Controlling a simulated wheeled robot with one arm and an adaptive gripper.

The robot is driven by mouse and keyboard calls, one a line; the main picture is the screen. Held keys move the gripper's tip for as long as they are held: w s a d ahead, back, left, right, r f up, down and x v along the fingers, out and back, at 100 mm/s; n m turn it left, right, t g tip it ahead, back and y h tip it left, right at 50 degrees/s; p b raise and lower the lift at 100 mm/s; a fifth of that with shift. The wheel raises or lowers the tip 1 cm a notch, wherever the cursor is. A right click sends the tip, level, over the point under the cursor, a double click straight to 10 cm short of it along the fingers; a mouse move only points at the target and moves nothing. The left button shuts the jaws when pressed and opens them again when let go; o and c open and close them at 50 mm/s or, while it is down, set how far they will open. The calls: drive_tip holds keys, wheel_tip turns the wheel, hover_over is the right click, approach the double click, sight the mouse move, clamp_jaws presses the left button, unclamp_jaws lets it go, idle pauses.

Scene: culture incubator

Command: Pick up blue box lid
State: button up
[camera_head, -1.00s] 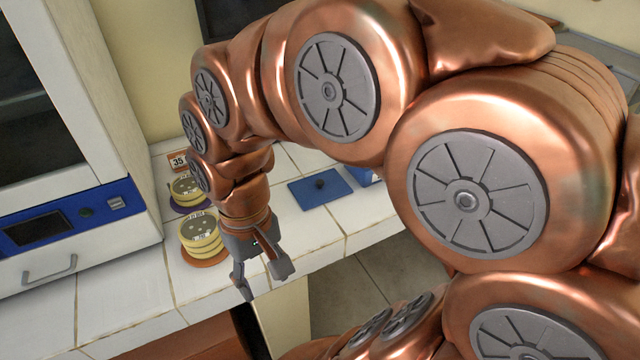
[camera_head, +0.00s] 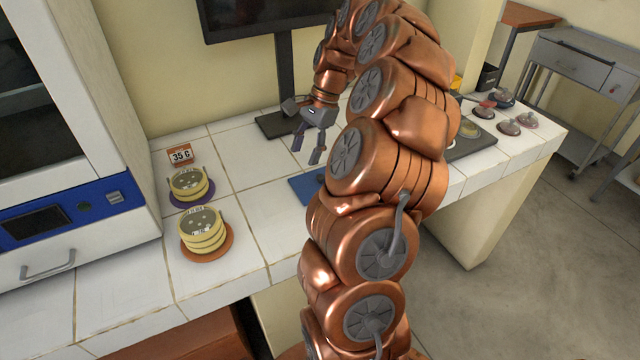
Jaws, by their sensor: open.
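The blue box lid (camera_head: 303,187) lies flat on the white tiled counter, and its right part is hidden behind my arm. Its knob and the blue box beside it are hidden now. My gripper (camera_head: 306,157) is open and empty. It hangs above the counter, up and behind the lid in the picture, apart from it, with its fingers pointing down.
Two stacks of dishes, one on an orange disc (camera_head: 231,240) and one on a purple disc (camera_head: 213,196), stand left. Behind them is an orange "35" sign (camera_head: 180,156). The incubator (camera_head: 80,200) is far left. A monitor (camera_head: 270,15) stands behind my gripper. Several small dishes (camera_head: 508,127) lie right.

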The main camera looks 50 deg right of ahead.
sight(321, 176)
drive_tip(key=d+f+m, duration=0.1)
drive_tip(key=d, duration=0.1)
drive_tip(key=s+d+f+m, duration=0.1)
drive_tip(key=d, duration=0.2)
drive_tip(key=s+d+f+m, duration=0.1)
drive_tip(key=d, duration=0.1)
drive_tip(key=shift+s+d+f, duration=0.1)
drive_tip(key=shift+d, duration=0.15)
drive_tip(key=shift+f+m, duration=0.2)
drive_tip(key=shift+m, duration=0.1)
drive_tip(key=shift+t, duration=0.3)
drive_tip(key=shift+a+p+x, duration=0.1)
drive_tip(key=shift+p+x, duration=0.55)
drive_tip(key=shift+x, duration=1.2)
drive_tip(key=shift+a+p+x, duration=0.15)
drive_tip(key=shift+p+x, duration=0.5)
drive_tip(key=shift+x, duration=1.2)
drive_tip(key=shift+r, duration=0.1)
clamp_jaws()
